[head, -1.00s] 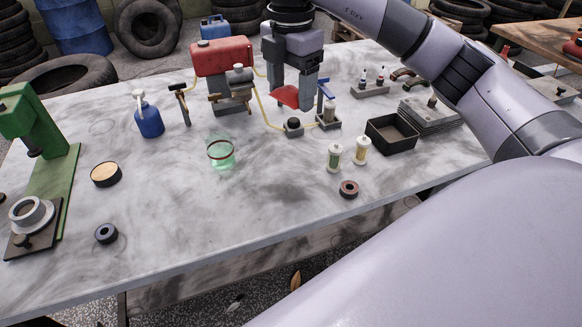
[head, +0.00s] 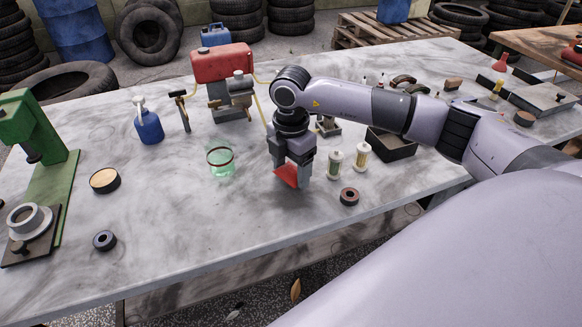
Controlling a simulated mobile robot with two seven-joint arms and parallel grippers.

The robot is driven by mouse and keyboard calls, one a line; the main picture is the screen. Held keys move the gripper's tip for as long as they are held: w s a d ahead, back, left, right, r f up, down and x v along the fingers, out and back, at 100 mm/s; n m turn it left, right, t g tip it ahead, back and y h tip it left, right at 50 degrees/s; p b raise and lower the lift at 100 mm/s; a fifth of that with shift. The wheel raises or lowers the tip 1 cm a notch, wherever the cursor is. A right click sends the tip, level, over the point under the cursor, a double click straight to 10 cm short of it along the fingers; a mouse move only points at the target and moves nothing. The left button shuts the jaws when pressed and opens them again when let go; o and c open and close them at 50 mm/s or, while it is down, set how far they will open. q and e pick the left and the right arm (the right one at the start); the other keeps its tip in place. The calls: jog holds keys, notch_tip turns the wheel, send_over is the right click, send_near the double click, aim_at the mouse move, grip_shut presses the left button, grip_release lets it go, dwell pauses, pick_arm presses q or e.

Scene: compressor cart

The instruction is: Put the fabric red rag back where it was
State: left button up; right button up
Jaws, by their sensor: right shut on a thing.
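The red rag (head: 287,174) is a small piece of folded red fabric in the middle of the head view. My right gripper (head: 291,170) is shut on it, pointing down over the front middle of the marble-topped table (head: 200,240). The rag hangs between the fingers, close to the table top; I cannot tell whether it touches. My left gripper is not in view.
A green glass (head: 221,161) stands left of the rag. Two small bottles (head: 334,162) and a dark ring (head: 349,196) stand to its right. A black tray (head: 392,146) and red compressor (head: 223,64) are behind. The table's front left middle is clear.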

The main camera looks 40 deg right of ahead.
aim_at(291, 170)
jog(key=shift+f, duration=0.15)
jog(key=shift+f, duration=0.1)
jog(key=o, duration=0.9)
jog(key=shift+o, duration=0.2)
notch_tip(291, 170, up, 12)
dwell(0.4)
